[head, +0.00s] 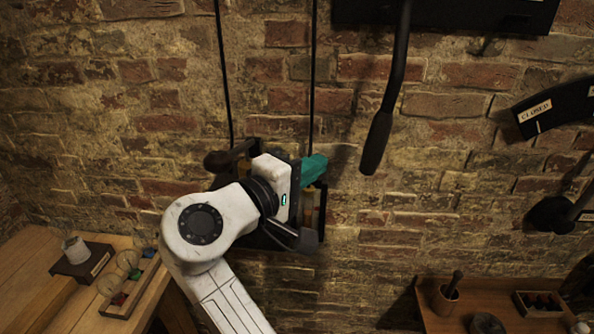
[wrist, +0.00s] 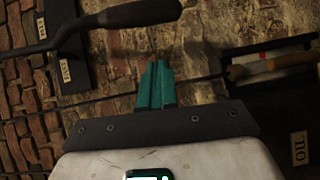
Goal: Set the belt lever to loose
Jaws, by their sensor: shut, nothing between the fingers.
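A long black lever (head: 380,125) hangs down the brick wall from a dark plate (head: 450,14) at the top of the head view. In the wrist view its thick dark handle (wrist: 135,13) crosses the top left, beside the plate (wrist: 62,50) with two small labels, too blurred to read surely. I take this as the belt lever. In the wrist view the fingers (wrist: 155,82) are together, empty, and apart from the handle.
Behind my gripper a dark wall box (head: 322,220) has two cords (head: 313,70) above it. Another lever plate (head: 550,108), labelled CLOSED, is at right. A wooden bench (head: 35,265) is lower left and a shelf (head: 430,290) lower right.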

